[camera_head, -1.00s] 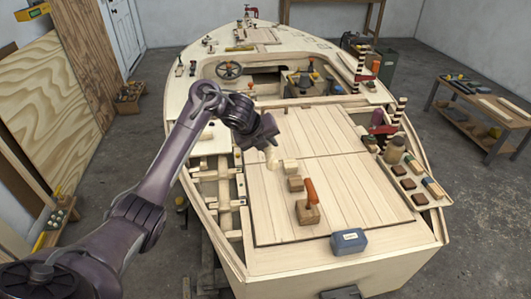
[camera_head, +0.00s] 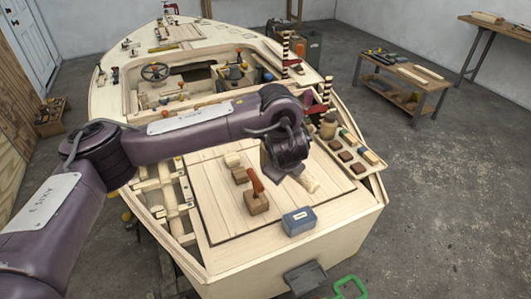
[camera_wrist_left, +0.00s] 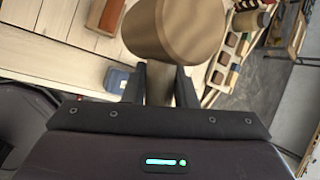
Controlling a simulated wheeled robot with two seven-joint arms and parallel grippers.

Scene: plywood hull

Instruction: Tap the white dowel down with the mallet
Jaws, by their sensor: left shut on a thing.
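My left gripper (camera_head: 292,172) is shut on the mallet's handle, above the right side of the pale deck panel. A small cream piece (camera_head: 232,158) stands left of the gripper on the panel. I cannot tell whether it is the white dowel. Near it are a brown block (camera_head: 240,175) and a brown block (camera_head: 257,203) with an orange upright piece (camera_head: 255,180). My right gripper is out of view.
A blue box (camera_head: 299,221) sits near the panel's front edge. A tray (camera_head: 372,165) of small coloured blocks and a jar (camera_head: 328,126) line the right side. Striped posts (camera_head: 286,50) rise beyond. The panel's front left is clear.

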